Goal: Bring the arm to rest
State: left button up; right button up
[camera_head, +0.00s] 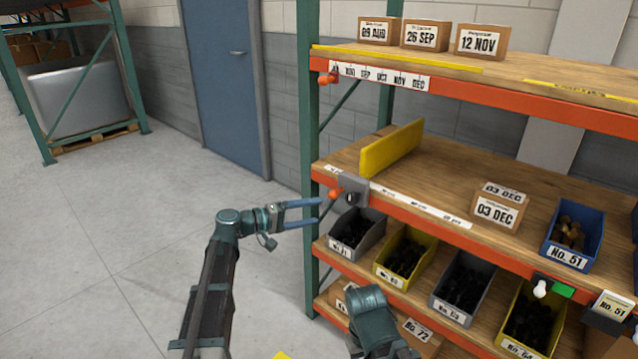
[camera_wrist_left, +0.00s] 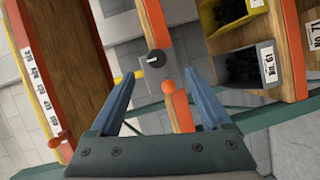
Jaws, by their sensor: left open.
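My left gripper (camera_head: 319,212) is open and empty in the head view, its two blue fingers pointing right toward the green rack post. In the left wrist view its fingers (camera_wrist_left: 158,72) are spread wide. A lever with an orange knob (camera_head: 335,193) stands just beyond the fingertips, beside a grey box (camera_head: 353,189) on the middle shelf's front corner. In the left wrist view the orange knob (camera_wrist_left: 168,88) shows between the fingers; I cannot tell any contact. Part of my right arm shows at the bottom of the head view; its gripper is out of view.
A yellow panel (camera_head: 392,149) stands upright on the middle shelf. Grey and yellow bins (camera_head: 404,257) line the shelf below. The floor (camera_head: 90,230) at left is clear.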

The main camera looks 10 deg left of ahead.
pick_arm(q)
jog(key=s+d+f+m+g+y+p, duration=0.1)
jog(key=s+d+m+g+y+p, duration=0.15)
jog(key=s+d+p, duration=0.45)
jog(key=s+d+f+m+g+y+p, duration=0.1)
jog(key=s+d+m+g+y+p, duration=0.2)
jog(key=s, duration=0.7)
jog(key=s+a+r+m+g+y+p, duration=0.1)
jog(key=s+a+y+p, duration=0.1)
jog(key=s+y+p, duration=0.2)
jog(key=s+a+r+m+g+y+p, duration=0.1)
jog(key=s+y+p, duration=0.4)
jog(key=s, duration=0.5)
jog(key=shift+s+a+r+g+y, duration=0.2)
jog(key=shift+a+r+g+y, duration=0.3)
jog(key=shift+a+y, duration=0.45)
